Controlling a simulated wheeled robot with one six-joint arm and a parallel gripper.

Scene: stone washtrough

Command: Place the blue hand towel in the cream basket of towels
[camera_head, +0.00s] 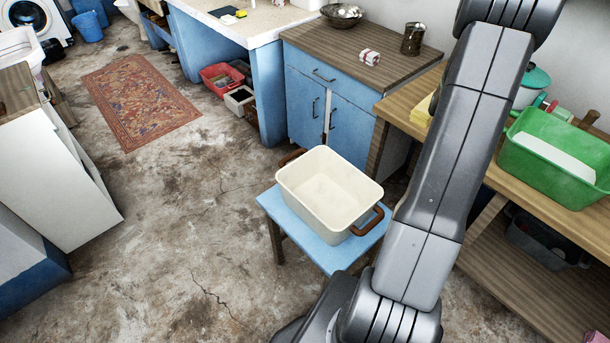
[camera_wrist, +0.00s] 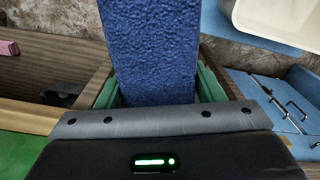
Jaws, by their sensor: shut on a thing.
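The blue hand towel (camera_wrist: 150,50) shows in the wrist view as a textured blue slab reaching up from between my fingers. My gripper (camera_wrist: 155,86) is shut on it, with a green finger on each side. The cream basket (camera_head: 300,208) stands on a small blue stool (camera_head: 330,260) in the head view; its visible inside looks empty. In the wrist view a cream rim at the top right, apart from the towel, appears to be the same basket (camera_wrist: 282,18). My gripper and the towel are out of sight in the head view.
A wooden bench on the right holds a green tub (camera_head: 545,182). Behind the stool is a blue cabinet (camera_head: 305,95) with a wooden top bearing a metal cup (camera_head: 413,38). A patterned rug (camera_head: 142,100) lies at the left. Floor left of the stool is clear.

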